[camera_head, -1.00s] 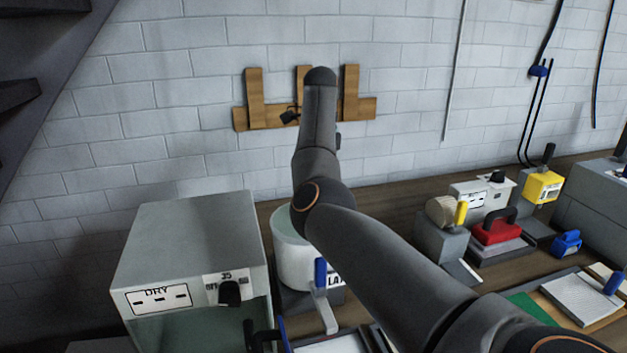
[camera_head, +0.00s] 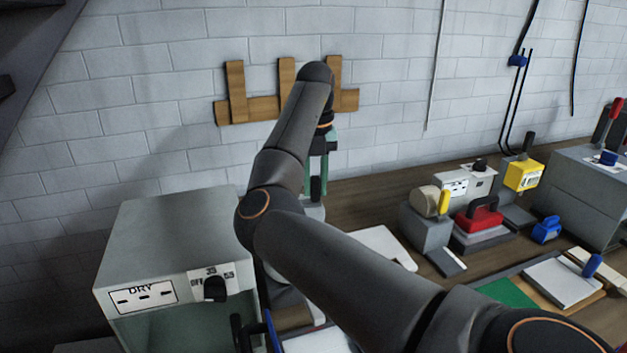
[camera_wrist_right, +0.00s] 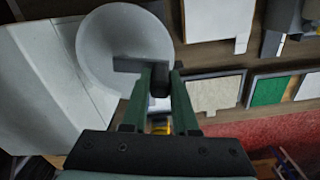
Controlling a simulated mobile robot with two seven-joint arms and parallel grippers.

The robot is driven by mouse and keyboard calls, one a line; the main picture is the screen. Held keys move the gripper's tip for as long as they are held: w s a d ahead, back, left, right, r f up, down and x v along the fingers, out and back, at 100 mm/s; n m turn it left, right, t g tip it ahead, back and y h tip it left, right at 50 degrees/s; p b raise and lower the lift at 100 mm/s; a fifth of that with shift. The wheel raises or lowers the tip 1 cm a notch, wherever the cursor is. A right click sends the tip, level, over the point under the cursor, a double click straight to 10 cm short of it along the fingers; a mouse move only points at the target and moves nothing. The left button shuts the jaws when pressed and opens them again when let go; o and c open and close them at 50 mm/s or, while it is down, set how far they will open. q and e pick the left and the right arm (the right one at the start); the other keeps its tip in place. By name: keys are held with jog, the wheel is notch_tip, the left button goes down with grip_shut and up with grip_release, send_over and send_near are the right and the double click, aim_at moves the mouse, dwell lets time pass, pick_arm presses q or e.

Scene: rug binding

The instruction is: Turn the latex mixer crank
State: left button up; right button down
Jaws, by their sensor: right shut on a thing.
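My right gripper (camera_head: 318,165) reaches down behind the dryer box in the head view. Its green fingers are shut on the dark upright grip of the mixer crank (camera_head: 316,189). In the right wrist view the gripper (camera_wrist_right: 160,88) closes on this dark grip, and a grey crank bar extends left from it over the bowl. The pale round mixer bowl (camera_wrist_right: 108,45) lies below and left of the fingers. In the head view my right arm hides most of the mixer. My left gripper is not in view.
The grey dryer box (camera_head: 165,235) stands left of my arm. A yellow box (camera_head: 524,175), a red-handled block (camera_head: 478,217) and a blue tool (camera_head: 546,230) stand on the bench at the right. Wooden slats (camera_head: 237,92) hang on the back wall.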

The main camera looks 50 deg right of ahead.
jog(key=shift+s+a+r+m, duration=0.1)
jog(key=shift+s+a+m, duration=0.15)
jog(key=shift+m, duration=0.45)
jog(key=shift+s+a+r+m, duration=0.1)
jog(key=shift+s+a+m, duration=0.1)
jog(key=shift+m, duration=0.5)
jog(key=c, duration=0.7)
grip_release()
jog(key=shift+f, duration=0.15)
jog(key=shift+a, duration=0.1)
jog(key=shift+r, duration=3.8)
